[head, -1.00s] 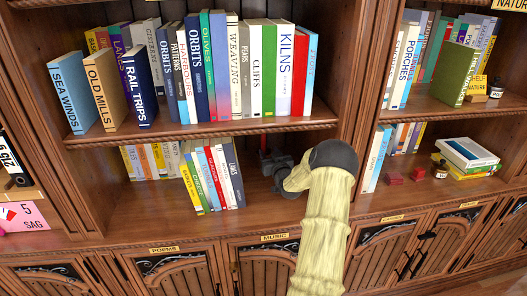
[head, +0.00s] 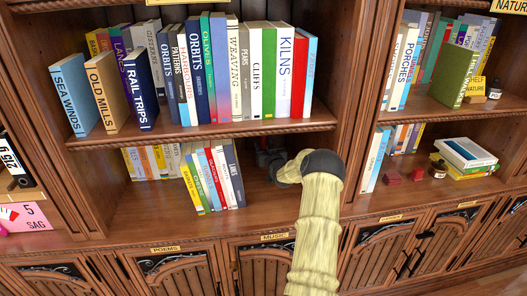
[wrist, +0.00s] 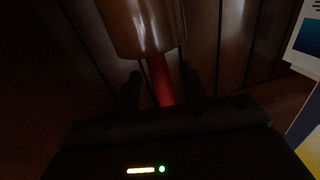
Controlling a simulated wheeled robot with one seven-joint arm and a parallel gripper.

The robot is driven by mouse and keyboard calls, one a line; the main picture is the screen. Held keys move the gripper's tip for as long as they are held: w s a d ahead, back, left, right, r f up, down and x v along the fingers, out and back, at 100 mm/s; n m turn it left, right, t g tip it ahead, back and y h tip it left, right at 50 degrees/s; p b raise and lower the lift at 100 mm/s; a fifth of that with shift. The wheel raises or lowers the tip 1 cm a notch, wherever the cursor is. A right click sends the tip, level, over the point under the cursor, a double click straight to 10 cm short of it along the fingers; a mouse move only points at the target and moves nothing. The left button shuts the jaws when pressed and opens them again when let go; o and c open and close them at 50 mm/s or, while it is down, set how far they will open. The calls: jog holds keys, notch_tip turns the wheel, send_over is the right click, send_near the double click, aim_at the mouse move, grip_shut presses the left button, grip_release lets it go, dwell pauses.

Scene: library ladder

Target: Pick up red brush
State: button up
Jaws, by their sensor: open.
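In the wrist view, a red rod-like part, apparently the red brush (wrist: 162,82), stands between the two dark fingers of my gripper (wrist: 161,78). The fingers are open, one on each side of it; I cannot tell whether either touches it. A brown, shiny rounded piece (wrist: 143,24) covers or joins its upper end; the dark picture does not show which. In the head view, my gripper (head: 271,157) reaches into the lower shelf bay, right of the books, and the brush is mostly hidden there.
Leaning books (head: 212,177) stand close left of my gripper on the lower shelf (head: 165,208). The upper shelf edge (head: 205,132) runs above it. A wooden upright (head: 362,110) stands to the right. Red blocks (head: 392,178) and a small jar (head: 438,170) sit in the right bay.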

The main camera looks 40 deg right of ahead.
jog(key=shift+x, duration=0.9)
grip_shut()
